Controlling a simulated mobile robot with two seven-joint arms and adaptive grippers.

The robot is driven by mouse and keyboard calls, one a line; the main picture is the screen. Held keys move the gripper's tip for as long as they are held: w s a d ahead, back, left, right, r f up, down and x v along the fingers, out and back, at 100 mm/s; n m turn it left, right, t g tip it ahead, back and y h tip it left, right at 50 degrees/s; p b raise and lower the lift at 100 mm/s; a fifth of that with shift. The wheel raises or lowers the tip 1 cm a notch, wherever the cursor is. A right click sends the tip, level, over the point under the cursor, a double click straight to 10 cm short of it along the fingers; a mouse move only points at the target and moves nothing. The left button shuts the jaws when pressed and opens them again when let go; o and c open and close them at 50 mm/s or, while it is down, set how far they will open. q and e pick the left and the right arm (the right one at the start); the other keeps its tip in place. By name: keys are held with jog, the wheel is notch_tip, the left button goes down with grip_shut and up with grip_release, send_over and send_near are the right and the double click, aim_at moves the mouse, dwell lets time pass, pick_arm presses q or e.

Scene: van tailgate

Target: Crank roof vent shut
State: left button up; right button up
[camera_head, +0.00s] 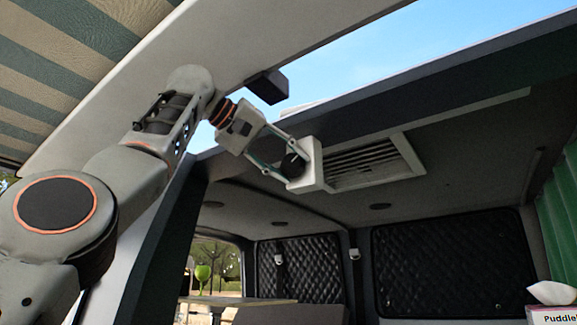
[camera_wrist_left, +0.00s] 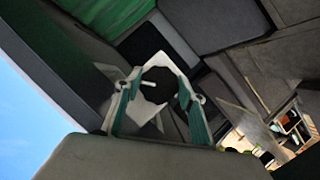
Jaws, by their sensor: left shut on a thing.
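The roof vent (camera_head: 372,166) is a pale frame with dark slots between its slats, set in the van's ceiling right of the middle in the head view. A white block (camera_head: 314,164) stands at its left end, with a dark round crank part (camera_head: 292,165) on its near side. My left gripper (camera_head: 284,170) reaches up from the left and is shut on this crank part. In the left wrist view, the teal-padded fingers of the gripper (camera_wrist_left: 160,100) stand either side of the dark crank part, against the white block (camera_wrist_left: 148,112). My right gripper is out of view.
The raised tailgate (camera_head: 270,30) and the dark roof edge (camera_head: 430,85) lie close to my left arm. A dark block (camera_head: 268,86) hangs just above the wrist. A tissue box (camera_head: 553,314) stands at lower right. The space below the vent is open.

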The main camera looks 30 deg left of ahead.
pick_arm(q)
jog(key=shift+w+f+n, duration=0.1)
jog(key=shift+f+n, duration=0.15)
jog(key=shift+n, duration=0.15)
jog(key=shift+n+h+b, duration=0.8)
jog(key=shift+n+b, duration=0.25)
jog(key=shift+n, duration=0.05)
jog(key=n+b, duration=0.1)
jog(key=n, duration=0.1)
jog(key=n+t+h+b, duration=0.1)
jog(key=n+b, duration=0.1)
jog(key=shift+w+f+h+b, duration=0.1)
jog(key=shift+h+b, duration=0.2)
jog(key=shift+n+t+b, duration=0.3)
jog(key=shift+n+t, duration=0.1)
jog(key=shift+r+n+b, duration=0.3)
jog(key=o, duration=1.1)
jog(key=shift+a, duration=0.1)
